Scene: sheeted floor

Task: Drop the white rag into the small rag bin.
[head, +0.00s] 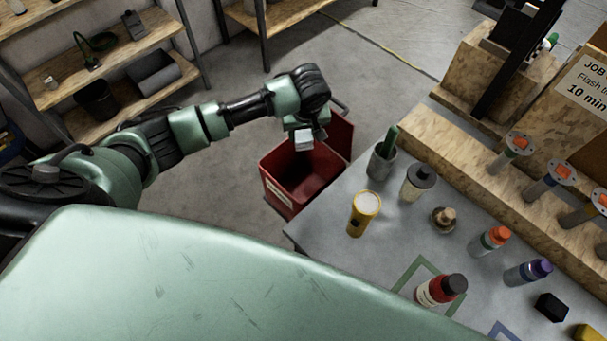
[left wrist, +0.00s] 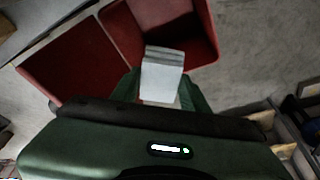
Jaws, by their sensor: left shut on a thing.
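The white rag (head: 303,139) is a small folded block held in my left gripper (head: 308,134), which is shut on it. The rag (left wrist: 163,74) also shows in the left wrist view, between the green fingers of the left gripper (left wrist: 162,92). The small rag bin (head: 283,198) is red with a pale label on its front, and its lid stands open at the right. The rag hangs above the bin's opening, towards its far side. In the left wrist view the open bin (left wrist: 208,30) lies beyond the rag. My right gripper is not in view.
A grey worktable (head: 330,225) stands right of the bin. It carries a yellow cylinder (head: 363,213), a grey cup (head: 382,160), a red bottle (head: 441,290) and several other bottles. Wooden shelves (head: 110,70) stand at the back left. The floor behind the bin is clear.

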